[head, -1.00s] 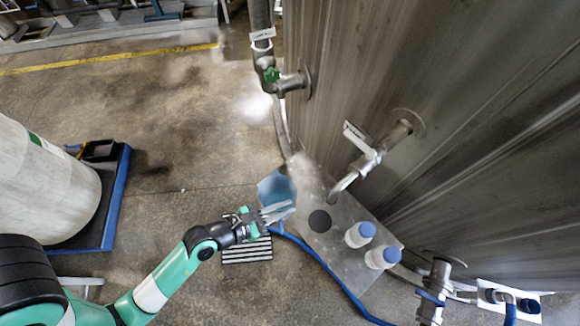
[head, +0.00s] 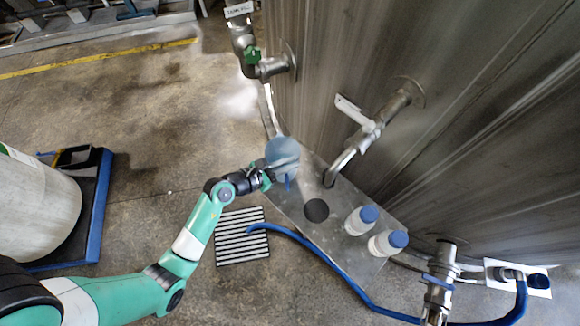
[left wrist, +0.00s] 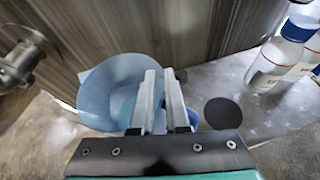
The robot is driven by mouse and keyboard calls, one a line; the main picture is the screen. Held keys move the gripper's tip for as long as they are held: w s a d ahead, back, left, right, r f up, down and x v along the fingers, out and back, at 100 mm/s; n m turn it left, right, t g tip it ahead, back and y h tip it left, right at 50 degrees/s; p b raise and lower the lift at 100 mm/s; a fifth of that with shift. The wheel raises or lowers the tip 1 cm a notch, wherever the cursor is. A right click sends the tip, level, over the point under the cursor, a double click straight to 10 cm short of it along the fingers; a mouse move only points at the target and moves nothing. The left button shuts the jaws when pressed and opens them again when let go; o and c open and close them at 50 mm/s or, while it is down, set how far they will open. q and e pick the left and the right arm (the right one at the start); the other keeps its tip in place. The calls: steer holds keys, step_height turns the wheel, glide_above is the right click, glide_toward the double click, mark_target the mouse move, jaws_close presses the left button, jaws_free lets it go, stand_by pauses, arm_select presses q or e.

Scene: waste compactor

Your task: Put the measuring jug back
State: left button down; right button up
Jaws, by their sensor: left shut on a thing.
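The measuring jug (head: 283,152) is a translucent blue vessel at the far left end of the metal shelf (head: 290,205), close to the tank wall. My left gripper (head: 280,166) is shut on it. In the left wrist view the jug (left wrist: 108,88) sits left of and behind the two pale fingers (left wrist: 163,98), its round mouth facing up toward the camera. The fingers hide part of its side and handle. I cannot tell whether its base touches the shelf. My right gripper is not in view.
A flat black disc (head: 316,210) lies on the shelf, with two blue-capped white bottles (head: 362,220) to its right. A metal tap (head: 358,152) juts out above the shelf. A blue hose (head: 320,256) and a striped grate (head: 242,238) lie in front.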

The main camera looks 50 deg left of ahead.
mark_target(290, 175)
arm_select(q)
steer(key=f+b, duration=0.3)
steer(key=f, duration=0.1)
steer(key=shift+w+a, duration=0.25)
steer(key=shift+w, duration=0.1)
steer(key=shift+s+r, duration=0.1)
steer(key=shift+r, duration=0.05)
steer(key=c, duration=0.9)
jaws_free()
